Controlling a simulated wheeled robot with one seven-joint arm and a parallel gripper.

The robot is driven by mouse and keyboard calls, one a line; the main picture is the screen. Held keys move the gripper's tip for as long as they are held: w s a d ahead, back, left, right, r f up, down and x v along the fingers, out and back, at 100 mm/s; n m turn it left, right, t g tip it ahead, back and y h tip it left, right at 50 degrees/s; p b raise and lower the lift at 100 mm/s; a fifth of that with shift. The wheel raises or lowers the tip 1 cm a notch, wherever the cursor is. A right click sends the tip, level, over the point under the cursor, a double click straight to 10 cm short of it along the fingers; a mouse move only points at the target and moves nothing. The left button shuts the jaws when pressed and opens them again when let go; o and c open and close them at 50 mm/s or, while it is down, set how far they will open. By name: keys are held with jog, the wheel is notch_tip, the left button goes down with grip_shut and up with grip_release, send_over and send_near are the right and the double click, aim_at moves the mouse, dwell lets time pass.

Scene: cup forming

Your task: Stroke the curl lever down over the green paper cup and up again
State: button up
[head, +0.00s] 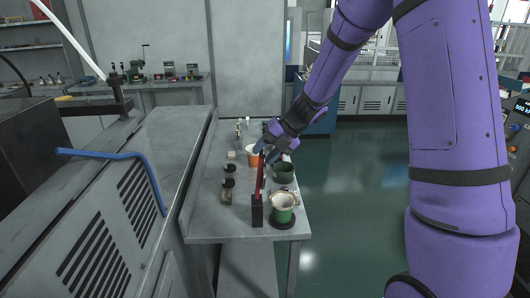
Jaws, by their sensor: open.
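The green paper cup (283,215) stands upright at the near right end of the narrow grey bench. A cream ring sits around its top, and it rests on a round black base. A tall thin red and black lever (261,175) stands raised just left of it on a black block (257,211). My gripper (261,148) is open, farther along the bench beyond the lever. It is beside or above an orange cup (253,156). The fingertips are small and partly hidden, so contact cannot be told.
A dark green round container (284,174) stands behind the green cup. Small black-topped parts (229,183) line the bench's left side. Open green floor (345,200) lies right of the bench.

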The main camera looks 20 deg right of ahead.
jog(key=v, duration=1.1)
dwell(0.5)
